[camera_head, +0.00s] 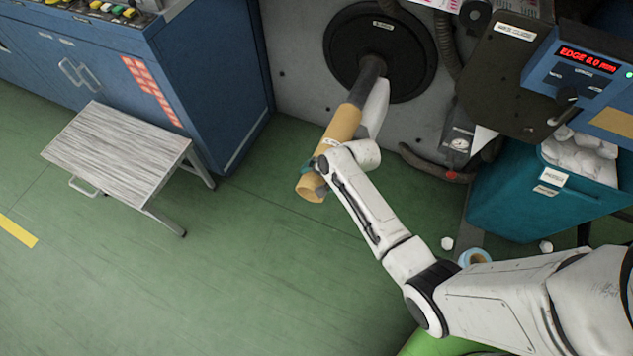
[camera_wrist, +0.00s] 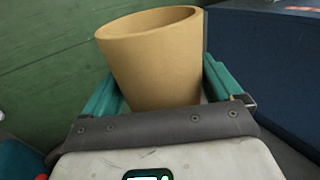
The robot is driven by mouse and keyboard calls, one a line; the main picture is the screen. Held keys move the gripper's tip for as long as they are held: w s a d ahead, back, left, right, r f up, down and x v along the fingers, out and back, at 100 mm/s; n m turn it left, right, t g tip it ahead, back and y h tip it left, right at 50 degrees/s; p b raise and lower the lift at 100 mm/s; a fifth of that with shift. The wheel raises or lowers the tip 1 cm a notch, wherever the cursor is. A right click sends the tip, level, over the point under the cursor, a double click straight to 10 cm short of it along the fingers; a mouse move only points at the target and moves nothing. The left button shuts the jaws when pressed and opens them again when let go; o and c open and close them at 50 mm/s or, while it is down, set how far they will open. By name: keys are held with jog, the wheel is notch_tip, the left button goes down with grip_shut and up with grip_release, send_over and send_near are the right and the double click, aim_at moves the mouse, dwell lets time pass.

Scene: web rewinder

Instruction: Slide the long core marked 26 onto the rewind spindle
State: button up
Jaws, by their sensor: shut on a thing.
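The long tan core (camera_head: 341,128) is in line with the dark rewind spindle (camera_head: 369,73), and the far end of the core is around the spindle's outer end. The spindle juts from a round black flange (camera_head: 407,48) on the grey machine face. My gripper (camera_head: 316,167) is shut on the core near its open near end. In the wrist view the core (camera_wrist: 155,65) stands between the teal fingers of my gripper (camera_wrist: 160,92), its hollow end showing. The marking on the core is too small to read.
A teal bin (camera_head: 535,205) of white scraps is at right, with a blue roll (camera_head: 474,257) and scraps on the floor. The green floor at centre left is clear.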

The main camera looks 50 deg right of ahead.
aim_at(353, 114)
jog(key=shift+w+d+b, duration=0.7)
jog(key=shift+d+b, duration=0.05)
jog(key=shift+d, duration=1.15)
jog(key=shift+w+d+b, duration=0.7)
jog(key=shift+d+b, duration=0.1)
jog(key=shift+d, duration=1.15)
jog(key=shift+w+d+b, duration=0.7)
jog(key=shift+d+b, duration=0.05)
jog(key=shift+d, duration=1.15)
jog(key=shift+w+d+b, duration=0.55)
jog(key=shift+d+b, duration=0.65)
jog(key=shift+d, duration=0.35)
jog(key=shift+w+d+b, duration=0.6)
jog(key=shift+d+b, duration=0.6)
jog(key=shift+d, duration=0.4)
jog(key=shift+w+d+b, duration=0.55)
jog(key=shift+d+b, duration=0.65)
jog(key=shift+d, duration=0.35)
jog(key=shift+w+d+b, duration=0.3)
jog(key=shift+d+b, duration=0.3)
jog(key=shift+d, duration=0.2)
jog(key=shift+r, duration=0.1)
jog(key=shift+f, duration=0.3)
jog(key=o, duration=1.1)
jog(key=shift+c, duration=0.2)
jog(key=p+v, duration=0.3)
jog(key=v, duration=0.7)
jog(key=shift+s+r+p, duration=0.2)
jog(key=shift+r+p, duration=0.15)
